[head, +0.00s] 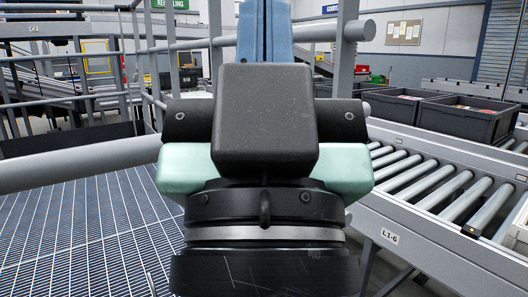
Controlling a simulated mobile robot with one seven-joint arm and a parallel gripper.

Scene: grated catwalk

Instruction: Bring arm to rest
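My gripper (264,14) fills the middle of the head view, close to the camera and pointing away from it. Its two blue fingers run up to the top edge side by side, with only a narrow dark seam between them, and look shut. No object shows between them, but their far ends reach the picture's edge. A black block, a pale green body and a black wrist with a silver ring lie below the fingers.
A roller conveyor (450,190) runs along the right, with black crates (467,124) behind it. A grey pipe rail (75,163) crosses the left above the grated floor (85,230). Another rail's end (357,31) shows beside the fingers. A notice board (403,32) hangs far back.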

